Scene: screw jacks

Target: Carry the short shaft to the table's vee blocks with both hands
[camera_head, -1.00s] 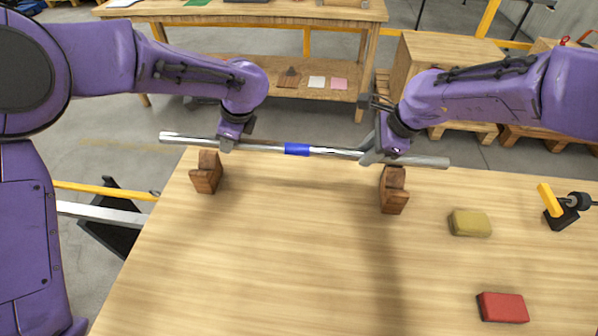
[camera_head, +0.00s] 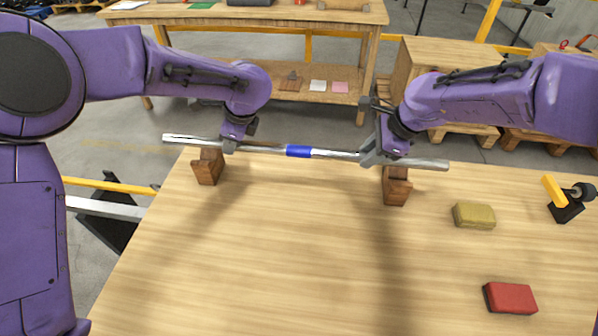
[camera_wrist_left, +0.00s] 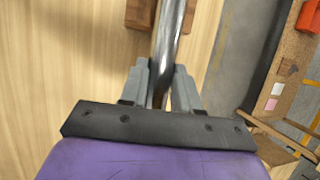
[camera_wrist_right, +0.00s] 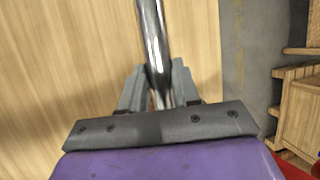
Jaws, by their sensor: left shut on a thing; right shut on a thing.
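The short shaft (camera_head: 335,154) is a silver bar with a blue band (camera_head: 298,151) near its middle. It lies nearly level across both wooden vee blocks in the head view, with its ends past them. The left vee block (camera_head: 208,168) and the right vee block (camera_head: 396,190) stand on the table (camera_head: 300,240). My left gripper (camera_head: 232,145) is shut on the shaft near the left block, and my right gripper (camera_head: 372,156) near the right block. The left wrist view shows the shaft (camera_wrist_left: 170,45) between the fingers. Whether the shaft touches the vees is unclear.
A yellow block (camera_head: 474,215) and a red block (camera_head: 510,298) lie on the table's right side. A small black and yellow device (camera_head: 562,200) stands at the right. The front middle of the table is clear. A workbench (camera_head: 255,14) stands behind.

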